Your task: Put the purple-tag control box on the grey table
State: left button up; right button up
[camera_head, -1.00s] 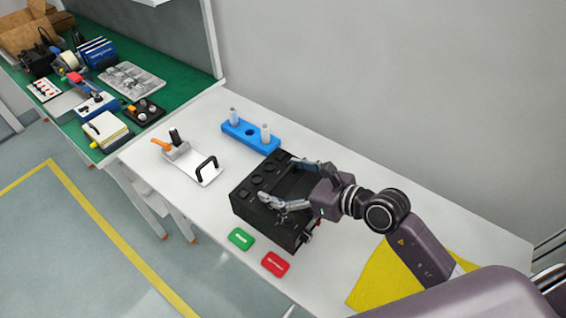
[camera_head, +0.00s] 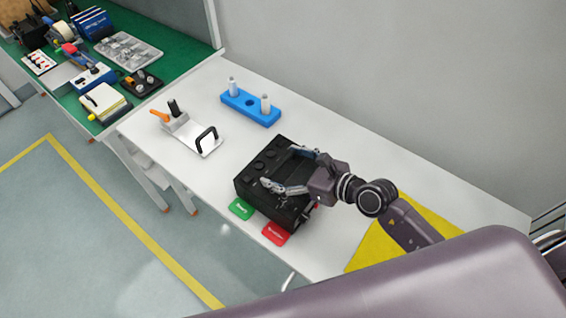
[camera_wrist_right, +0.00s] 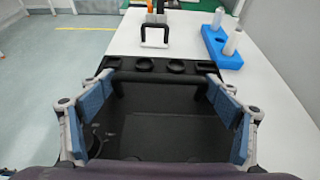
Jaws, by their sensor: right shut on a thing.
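A black control box (camera_head: 256,186) with round knobs along one side is at the middle of the pale grey-white table (camera_head: 340,150). My right gripper (camera_head: 283,170) is over the box, its fingers spread along both sides of a black handle part. In the right wrist view the fingers (camera_wrist_right: 160,112) flank the black box (camera_wrist_right: 165,135) and its bar. The gripper is shut on the box. I cannot tell whether the box touches the table. No purple tag shows. My left gripper is not in view.
A blue peg block (camera_head: 250,107), a white plate with a black handle (camera_head: 197,140) and a yellow mat (camera_head: 375,250) are nearby. A green bench (camera_head: 165,62) holds several items.

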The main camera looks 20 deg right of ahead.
jog(key=o, duration=2.1)
jog(key=shift+s+r, duration=0.1)
jog(key=b+v, duration=0.2)
jog(key=v, duration=0.8)
jog(key=shift+s+d, duration=0.3)
jog(key=shift+s+d+r, duration=0.3)
jog(key=shift+s+r, duration=0.05)
jog(key=shift+s, duration=0.1)
jog(key=shift+a, duration=0.1)
